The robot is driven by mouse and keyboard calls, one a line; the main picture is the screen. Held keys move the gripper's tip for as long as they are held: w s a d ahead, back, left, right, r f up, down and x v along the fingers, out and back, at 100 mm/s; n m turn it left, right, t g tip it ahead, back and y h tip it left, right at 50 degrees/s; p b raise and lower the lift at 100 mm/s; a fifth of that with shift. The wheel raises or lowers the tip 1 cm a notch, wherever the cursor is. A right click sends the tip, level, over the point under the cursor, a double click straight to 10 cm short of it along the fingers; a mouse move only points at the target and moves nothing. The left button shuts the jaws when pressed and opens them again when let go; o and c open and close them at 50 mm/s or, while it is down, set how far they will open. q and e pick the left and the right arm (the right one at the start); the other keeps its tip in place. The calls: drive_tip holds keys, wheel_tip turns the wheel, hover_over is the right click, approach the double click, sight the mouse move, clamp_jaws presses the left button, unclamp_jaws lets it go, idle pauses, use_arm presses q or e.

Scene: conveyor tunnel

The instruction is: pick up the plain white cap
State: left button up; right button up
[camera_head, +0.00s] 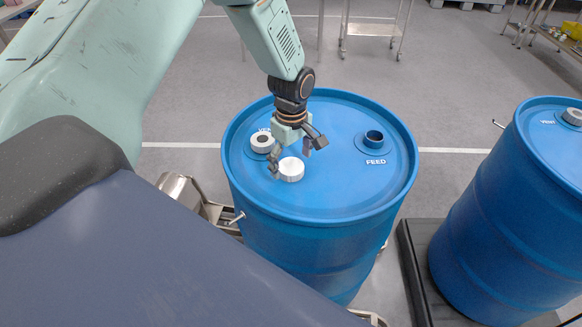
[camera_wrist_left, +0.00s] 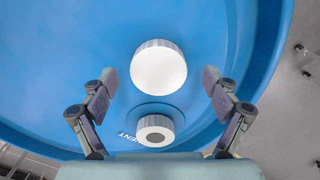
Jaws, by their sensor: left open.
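The plain white cap (camera_head: 291,170) lies loose on top of the blue drum (camera_head: 345,200), near the middle of the lid. In the left wrist view the white cap (camera_wrist_left: 158,68) shows a smooth blank top and a ribbed side. My left gripper (camera_head: 294,156) is open just above it. In the wrist view the two fingers of my left gripper (camera_wrist_left: 158,78) stand apart on either side of the cap, not touching it. My right gripper is not in view.
A vent cap (camera_head: 262,141) with a dark centre sits beside the plain cap. The open FEED port (camera_head: 373,138) stands up at the lid's right. A second blue drum (camera_head: 505,215) stands on a dark pallet (camera_head: 414,270) to the right. A steel cart (camera_head: 372,28) stands behind.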

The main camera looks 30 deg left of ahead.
sight(291, 166)
use_arm(q)
drive_tip(key=shift+w+f, duration=0.1)
drive_tip(key=shift+f, duration=0.3)
drive_tip(key=shift+w+a+f, duration=0.1)
drive_tip(key=shift+a+f, duration=0.1)
drive_tip(key=shift+a, duration=0.1)
drive_tip(key=shift+d+r, duration=0.2)
drive_tip(key=shift+d, duration=0.2)
drive_tip(key=c, duration=0.5)
drive_tip(key=shift+a+f, duration=0.15)
drive_tip(key=shift+a, duration=0.15)
drive_tip(key=c, duration=0.4)
drive_tip(key=shift+d+r, duration=0.1)
drive_tip(key=shift+r, duration=0.2)
wheel_tip(291, 166, up, 10)
drive_tip(key=shift+f+p, duration=0.2)
drive_tip(key=shift+p, duration=0.1)
drive_tip(key=shift+f, duration=0.15)
